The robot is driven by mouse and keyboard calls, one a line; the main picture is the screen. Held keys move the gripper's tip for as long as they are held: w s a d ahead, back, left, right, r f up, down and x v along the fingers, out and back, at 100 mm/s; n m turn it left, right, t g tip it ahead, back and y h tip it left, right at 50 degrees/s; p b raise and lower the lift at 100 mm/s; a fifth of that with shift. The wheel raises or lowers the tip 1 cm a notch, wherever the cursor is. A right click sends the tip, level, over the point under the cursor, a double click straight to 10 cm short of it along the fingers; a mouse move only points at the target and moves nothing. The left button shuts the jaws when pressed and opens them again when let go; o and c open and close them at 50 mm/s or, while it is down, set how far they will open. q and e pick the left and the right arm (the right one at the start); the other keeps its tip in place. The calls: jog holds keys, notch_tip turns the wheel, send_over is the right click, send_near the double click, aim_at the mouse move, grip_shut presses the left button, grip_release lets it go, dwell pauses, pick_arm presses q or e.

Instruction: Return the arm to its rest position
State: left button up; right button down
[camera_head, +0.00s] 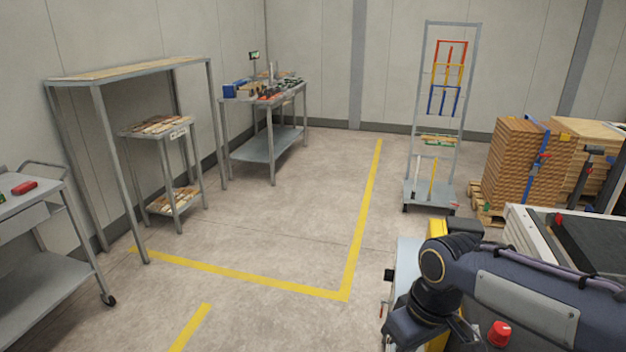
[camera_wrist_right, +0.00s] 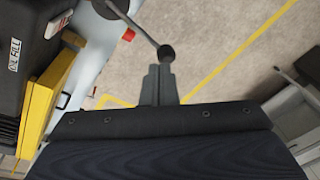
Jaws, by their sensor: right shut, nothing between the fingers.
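My right arm (camera_head: 500,285) reaches in from the right in the head view, bent over a machine at the lower right. Its hand end is low in the picture and its fingertips are hard to make out there. In the right wrist view my right gripper (camera_wrist_right: 160,84) shows its two grey fingers together, with nothing between them. A thin metal lever with a black ball knob (camera_wrist_right: 166,53) appears just beyond the fingertips; I cannot tell whether they touch. My left gripper is not in view.
The machine (camera_head: 517,225) has a dark top, a yellow part (camera_wrist_right: 37,118) and a red button (camera_head: 499,334) close to the arm. A grey cart (camera_head: 45,230) stands at left. A tool rack (camera_head: 412,140) and stacked boards (camera_head: 515,165) stand behind. Floor between yellow lines is clear.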

jog(key=s+d+m+t+y, duration=0.1)
jog(key=s+d+m+t, duration=0.1)
jog(key=s, duration=0.4)
jog(key=s+d+f+m+t+y, duration=0.1)
jog(key=s+d+m+t, duration=0.2)
jog(key=s+m, duration=0.2)
jog(key=shift+s, duration=1.2)
